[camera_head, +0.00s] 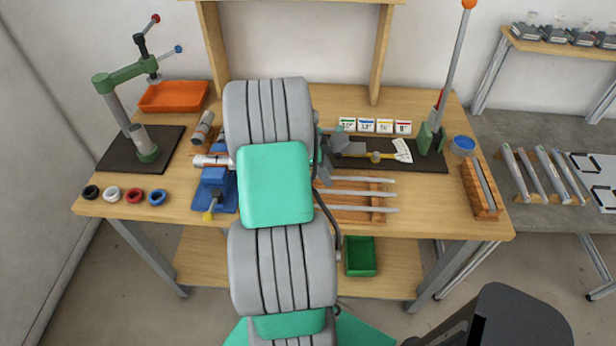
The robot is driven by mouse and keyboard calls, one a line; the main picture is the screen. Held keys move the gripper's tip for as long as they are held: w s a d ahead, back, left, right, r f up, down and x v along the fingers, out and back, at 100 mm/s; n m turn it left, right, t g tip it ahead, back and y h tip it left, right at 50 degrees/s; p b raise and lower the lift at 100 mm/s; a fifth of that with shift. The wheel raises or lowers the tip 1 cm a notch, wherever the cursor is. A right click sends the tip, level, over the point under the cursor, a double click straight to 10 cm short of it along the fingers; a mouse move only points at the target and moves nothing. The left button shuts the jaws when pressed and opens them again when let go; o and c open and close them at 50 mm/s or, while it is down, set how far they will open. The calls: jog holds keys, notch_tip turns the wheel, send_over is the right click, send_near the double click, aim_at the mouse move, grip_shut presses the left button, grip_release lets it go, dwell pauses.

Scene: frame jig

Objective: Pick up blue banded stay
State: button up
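Several slim silver rods (372,193) lie side by side across a wooden rack (378,216) in the middle of the bench. Their left ends are hidden behind my arm. No blue band shows on them from here, so I cannot tell which is the blue banded stay. My gripper (328,160) shows only in part, to the right of my arm and above the rack in the picture. My arm hides much of it, and I cannot see whether its fingers are apart or holding anything.
A blue vise (214,188) with a pale tube stands left of my arm. A green press (147,150) and an orange tray (174,96) are further left. A tall lever tool (432,138), a blue-topped tin (463,145) and a wooden box (481,188) stand at the right.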

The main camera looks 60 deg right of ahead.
jog(key=shift+c, duration=0.6)
grip_shut()
